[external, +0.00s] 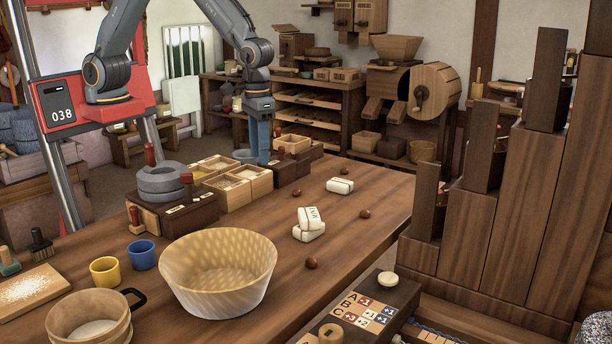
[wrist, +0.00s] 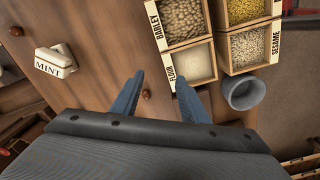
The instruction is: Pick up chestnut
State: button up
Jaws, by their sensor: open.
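Three small reddish-brown chestnuts lie apart on the wooden table in the external view: a far one (external: 333,170), a middle one (external: 364,214) and a near one (external: 311,263). In the wrist view one chestnut (wrist: 146,94) shows between my fingers, close beside the left one, and another chestnut (wrist: 15,31) lies at the upper left. My gripper (wrist: 160,77) is open, with nothing held between its two blue fingers. In the external view my gripper (external: 259,154) points down by the far end of the table, behind the wooden boxes and left of the far chestnut.
A white bag labelled MINT (wrist: 55,62) lies left of the fingers. Grain boxes, including one labelled FLOUR (wrist: 187,65), and a grey-blue cup (wrist: 243,92) stand to the right. A big basket (external: 219,270) stands near the front.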

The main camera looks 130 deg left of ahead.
aim_at(297, 192)
jog(key=w+a+f+n, duration=0.1)
jog(key=w+a, duration=0.1)
jog(key=w+a+f+n, duration=0.1)
jog(key=w+a+n, duration=0.1)
jog(key=a, duration=0.1)
jog(key=w+a+f+n, duration=0.1)
jog(key=w+a+n, duration=0.1)
jog(key=shift+w+a+f, duration=0.1)
jog(key=shift+w+a, duration=0.05)
jog(key=shift+w, duration=0.05)
jog(key=shift+w+a+f, duration=0.1)
jog(key=shift+a+f, duration=0.05)
jog(key=shift+f, duration=0.05)
jog(key=shift+f+p, duration=1.3)
jog(key=shift+f, duration=2.45)
grip_shut()
